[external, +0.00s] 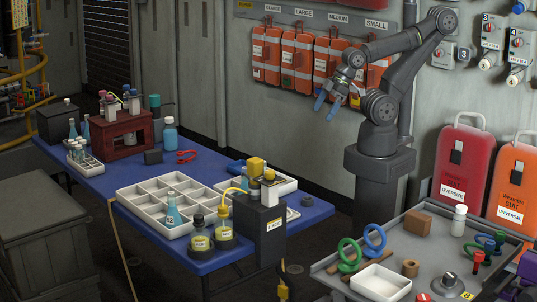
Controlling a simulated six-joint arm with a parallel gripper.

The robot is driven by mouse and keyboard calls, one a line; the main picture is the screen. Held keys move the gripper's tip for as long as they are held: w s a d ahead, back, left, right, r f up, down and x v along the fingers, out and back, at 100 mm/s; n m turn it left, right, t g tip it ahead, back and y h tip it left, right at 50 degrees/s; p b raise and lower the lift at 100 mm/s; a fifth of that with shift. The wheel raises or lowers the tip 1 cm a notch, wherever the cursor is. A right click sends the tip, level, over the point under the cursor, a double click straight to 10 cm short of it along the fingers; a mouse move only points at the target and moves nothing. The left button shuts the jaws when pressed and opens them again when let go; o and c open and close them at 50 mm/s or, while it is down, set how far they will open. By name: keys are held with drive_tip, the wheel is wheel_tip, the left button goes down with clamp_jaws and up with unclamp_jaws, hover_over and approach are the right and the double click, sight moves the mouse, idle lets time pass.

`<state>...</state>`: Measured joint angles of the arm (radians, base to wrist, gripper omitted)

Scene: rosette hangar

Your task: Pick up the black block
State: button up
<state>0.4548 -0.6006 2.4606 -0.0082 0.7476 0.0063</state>
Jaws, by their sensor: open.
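A small black block (153,157) sits on the blue table (195,262), just in front of the dark red rack and left of the red ring-like item. My gripper (325,111) is high in the air at the right, beyond the table's right end and far from the block. Its two blue fingers point down, apart, with nothing between them. A larger black box (58,122) stands at the table's far left corner. A labelled dark box (260,228) stands at the near right edge.
The dark red rack (122,138) holds several tubes behind the block. A white compartment tray (137,206) lies in front. A grey cart (327,266) with loose items stands at right.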

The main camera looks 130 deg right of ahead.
drive_tip(key=shift+d+r, duration=0.1)
idle(0.7)
drive_tip(key=w+d+r+n, duration=0.3)
drive_tip(key=w+d+r, duration=0.1)
drive_tip(key=w+d, duration=0.15)
drive_tip(key=n+g+h, duration=0.3)
drive_tip(key=n, duration=1.4)
hover_over(155, 151)
drive_tip(key=s+a, duration=0.4)
drive_tip(key=a, duration=0.4)
wheel_tip(155, 151, down, 15)
drive_tip(key=shift+n, duration=0.3)
drive_tip(key=x, duration=1.2)
drive_tip(key=shift+s, duration=0.15)
drive_tip(key=shift+x, duration=2.75)
drive_tip(key=shift+c, duration=0.2)
